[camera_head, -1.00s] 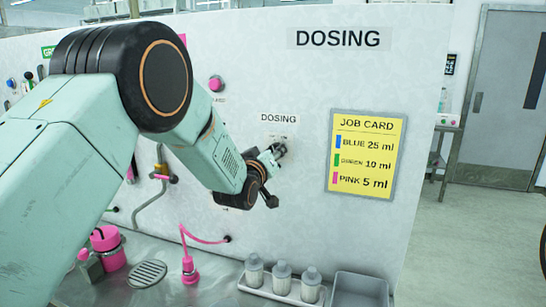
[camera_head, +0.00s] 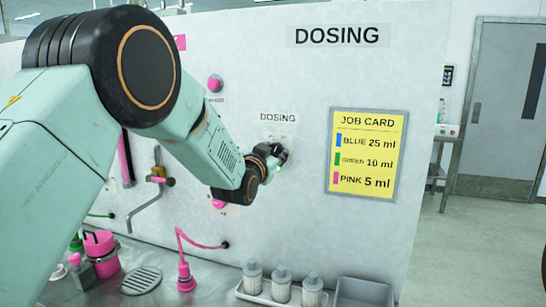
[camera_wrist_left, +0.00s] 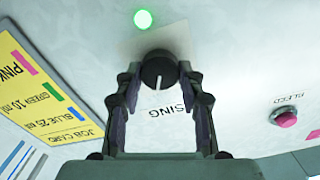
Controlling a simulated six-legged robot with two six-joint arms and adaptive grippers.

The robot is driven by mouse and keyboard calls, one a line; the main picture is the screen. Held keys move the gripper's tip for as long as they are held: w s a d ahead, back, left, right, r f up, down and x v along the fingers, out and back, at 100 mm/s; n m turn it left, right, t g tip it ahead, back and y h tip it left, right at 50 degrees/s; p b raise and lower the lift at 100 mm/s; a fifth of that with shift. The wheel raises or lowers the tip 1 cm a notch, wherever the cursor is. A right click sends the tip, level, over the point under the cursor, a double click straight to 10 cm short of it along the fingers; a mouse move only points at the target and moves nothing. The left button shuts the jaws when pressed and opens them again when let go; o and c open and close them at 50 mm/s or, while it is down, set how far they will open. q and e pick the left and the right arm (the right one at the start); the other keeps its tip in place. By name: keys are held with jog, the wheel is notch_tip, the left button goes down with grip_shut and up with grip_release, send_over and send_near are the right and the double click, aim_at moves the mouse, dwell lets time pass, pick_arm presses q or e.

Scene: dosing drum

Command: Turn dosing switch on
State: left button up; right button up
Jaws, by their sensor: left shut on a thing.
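The dosing switch is a round black knob (camera_wrist_left: 158,70) with a white pointer mark. It sits on the white wall panel by the DOSING label (camera_head: 277,117). The wrist view is upside down, and the pointer mark faces the label there. My left gripper (camera_head: 276,157) is at the panel under that label. In the wrist view its two fingertips (camera_wrist_left: 158,75) are shut on the knob, one on each side. A round green lamp (camera_wrist_left: 143,18) glows beyond the knob. In the head view the gripper hides most of the knob. My right gripper is not in view.
A yellow job card (camera_head: 365,152) hangs right of the switch. A pink BLEED button (camera_wrist_left: 285,117) is on the panel. Below stand white bottles on a tray (camera_head: 282,296), a grey bin (camera_head: 363,292) and a pink hose fitting (camera_head: 186,276).

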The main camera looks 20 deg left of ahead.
pick_arm(q)
jog(key=shift+f+m, duration=0.3)
jog(key=shift+m, duration=0.1)
jog(key=o, duration=0.8)
jog(key=shift+c, duration=0.2)
jog(key=o, duration=0.4)
jog(key=shift+s+r, duration=0.15)
jog(key=shift+r, duration=0.05)
jog(key=s, duration=1.2)
jog(key=shift+a+r, duration=0.1)
jog(key=shift+a, duration=0.1)
